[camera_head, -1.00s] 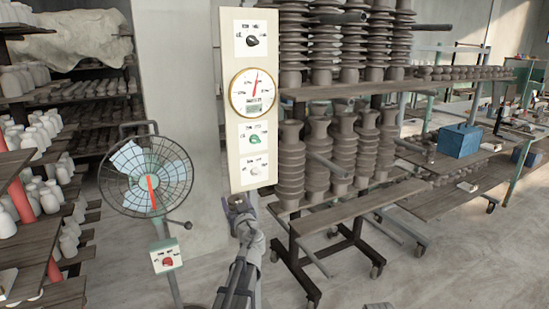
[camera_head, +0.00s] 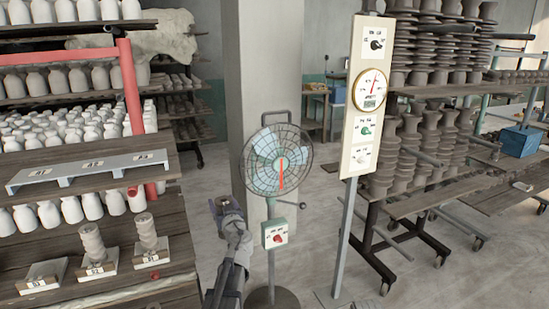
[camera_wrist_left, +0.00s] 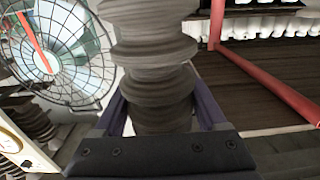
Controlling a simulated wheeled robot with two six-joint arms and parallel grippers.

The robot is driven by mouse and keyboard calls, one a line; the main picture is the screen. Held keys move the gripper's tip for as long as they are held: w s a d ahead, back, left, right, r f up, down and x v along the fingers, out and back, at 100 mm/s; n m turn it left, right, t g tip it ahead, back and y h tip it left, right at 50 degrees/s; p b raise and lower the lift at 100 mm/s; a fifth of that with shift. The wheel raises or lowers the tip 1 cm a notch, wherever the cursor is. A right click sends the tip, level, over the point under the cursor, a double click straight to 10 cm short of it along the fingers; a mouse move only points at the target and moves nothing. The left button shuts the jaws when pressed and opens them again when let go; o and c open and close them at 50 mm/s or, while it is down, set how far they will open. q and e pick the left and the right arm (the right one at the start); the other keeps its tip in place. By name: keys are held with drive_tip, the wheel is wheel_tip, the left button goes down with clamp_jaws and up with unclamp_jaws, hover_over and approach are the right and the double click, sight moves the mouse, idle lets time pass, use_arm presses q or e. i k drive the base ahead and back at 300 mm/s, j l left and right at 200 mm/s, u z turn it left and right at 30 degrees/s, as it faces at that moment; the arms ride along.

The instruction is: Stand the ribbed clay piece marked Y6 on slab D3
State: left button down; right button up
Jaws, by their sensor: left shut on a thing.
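In the head view this piece cannot be made out. Three small slabs lie on the lower left shelf: a bare left slab (camera_head: 42,277), a middle slab (camera_head: 98,268) and a right slab (camera_head: 151,258). The middle and right slabs each bear an upright ribbed piece. Their labels are too small to read. My right gripper is out of view.
The fan (camera_head: 278,160) and gauge panel (camera_head: 362,100) stand right of my gripper. White bottles fill the upper shelves.

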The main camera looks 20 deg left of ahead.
sight(46, 270)
drive_tip(key=k+j, duration=0.15)
drive_tip(key=j, duration=0.2)
drive_tip(key=k+j+u, duration=0.1)
drive_tip(key=j, duration=0.2)
drive_tip(key=k+j, duration=0.2)
drive_tip(key=j, duration=0.15)
drive_tip(key=k+j+u, duration=0.1)
drive_tip(key=j, duration=0.2)
drive_tip(key=k+j, duration=0.15)
drive_tip(key=j, duration=0.2)
drive_tip(key=j+u, duration=0.15)
drive_tip(key=j, duration=0.35)
